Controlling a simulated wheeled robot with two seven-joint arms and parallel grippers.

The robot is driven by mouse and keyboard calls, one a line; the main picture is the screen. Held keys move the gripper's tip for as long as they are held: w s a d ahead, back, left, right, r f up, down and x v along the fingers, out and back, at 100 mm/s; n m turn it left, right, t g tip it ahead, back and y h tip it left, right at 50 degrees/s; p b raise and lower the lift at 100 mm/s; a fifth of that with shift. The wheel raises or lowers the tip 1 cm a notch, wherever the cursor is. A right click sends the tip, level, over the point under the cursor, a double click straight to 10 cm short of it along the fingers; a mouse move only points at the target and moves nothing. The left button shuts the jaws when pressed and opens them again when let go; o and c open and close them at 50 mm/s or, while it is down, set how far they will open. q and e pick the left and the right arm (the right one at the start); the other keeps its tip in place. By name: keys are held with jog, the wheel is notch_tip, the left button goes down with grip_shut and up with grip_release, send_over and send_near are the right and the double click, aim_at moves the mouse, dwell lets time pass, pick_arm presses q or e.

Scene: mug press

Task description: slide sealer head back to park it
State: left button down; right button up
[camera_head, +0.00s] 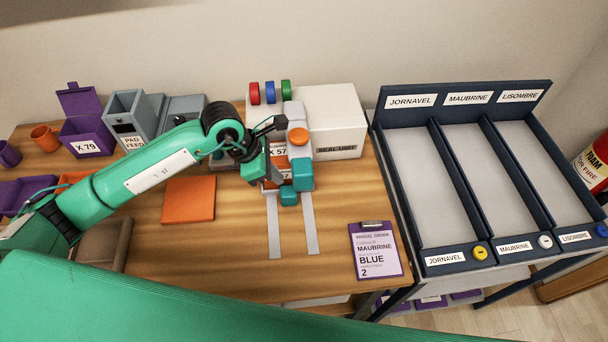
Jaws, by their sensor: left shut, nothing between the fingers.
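My left gripper (273,176) is shut and empty at the left front side of the head. My right gripper is not in view.
An orange pad (188,199), a grey pad feed box (130,118) and a purple X 79 bin (85,135) lie to the left. A clipboard (376,250) lies at the front right. A dark three-lane rack (462,185) stands at the right. The rails' front ends are clear.

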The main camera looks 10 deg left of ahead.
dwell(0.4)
pick_arm(q)
jog(key=shift+w+d+b, duration=2)
jog(key=shift+d+b, duration=0.2)
jog(key=shift+d, duration=4.8)
jog(key=w+d+p+v, duration=0.1)
jog(key=p+v, duration=0.1)
jog(key=v, duration=0.7)
jog(key=shift+s+r+p, duration=0.35)
jog(key=shift+r+p, duration=0.05)
jog(key=shift+r, duration=0.05)
